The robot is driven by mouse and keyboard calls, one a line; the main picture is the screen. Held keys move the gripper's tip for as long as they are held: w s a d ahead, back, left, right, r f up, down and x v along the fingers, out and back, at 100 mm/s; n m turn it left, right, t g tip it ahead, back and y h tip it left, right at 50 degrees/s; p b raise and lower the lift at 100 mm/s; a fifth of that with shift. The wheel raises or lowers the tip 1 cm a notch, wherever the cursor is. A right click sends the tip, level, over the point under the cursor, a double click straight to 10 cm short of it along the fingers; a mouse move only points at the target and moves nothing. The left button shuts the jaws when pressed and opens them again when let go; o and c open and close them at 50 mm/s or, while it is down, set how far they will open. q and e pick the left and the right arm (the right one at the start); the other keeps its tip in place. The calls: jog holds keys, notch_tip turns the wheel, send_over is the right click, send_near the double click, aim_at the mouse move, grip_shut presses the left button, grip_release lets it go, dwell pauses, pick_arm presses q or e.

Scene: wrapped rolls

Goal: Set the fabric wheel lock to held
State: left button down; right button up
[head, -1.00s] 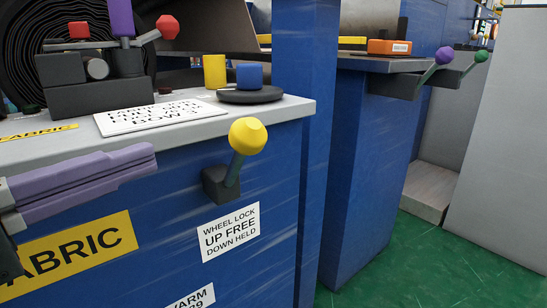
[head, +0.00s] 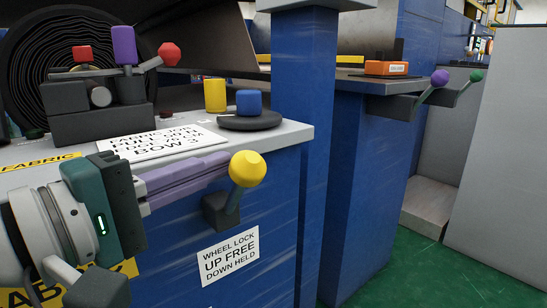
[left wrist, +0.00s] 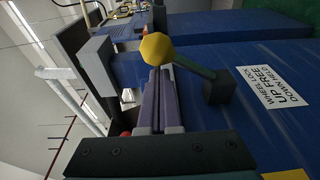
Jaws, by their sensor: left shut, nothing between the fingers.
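The fabric wheel lock is a lever with a yellow faceted knob (head: 247,169) on a grey stem, coming out of a dark block (head: 218,210) on the blue cabinet front. The lever points up. A white label (head: 229,257) below reads "WHEEL LOCK UP FREE DOWN HELD". My left gripper (head: 226,168) has its purple fingers shut and empty, with the tips right beside the knob. In the left wrist view the knob (left wrist: 157,48) shows just past the fingertips (left wrist: 160,72); I cannot tell whether they touch. My right gripper is not in view.
The grey counter (head: 290,134) above holds a white text card (head: 160,142), a yellow cylinder (head: 215,95), a blue knob on a black disc (head: 249,119) and a dark block with coloured levers. A blue post (head: 305,80) stands right of it. Green floor is clear further right.

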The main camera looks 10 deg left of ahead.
pick_arm(q)
jog(key=shift+w+d, duration=0.35)
jog(key=shift+w, duration=0.25)
jog(key=shift+s+d+f, duration=0.1)
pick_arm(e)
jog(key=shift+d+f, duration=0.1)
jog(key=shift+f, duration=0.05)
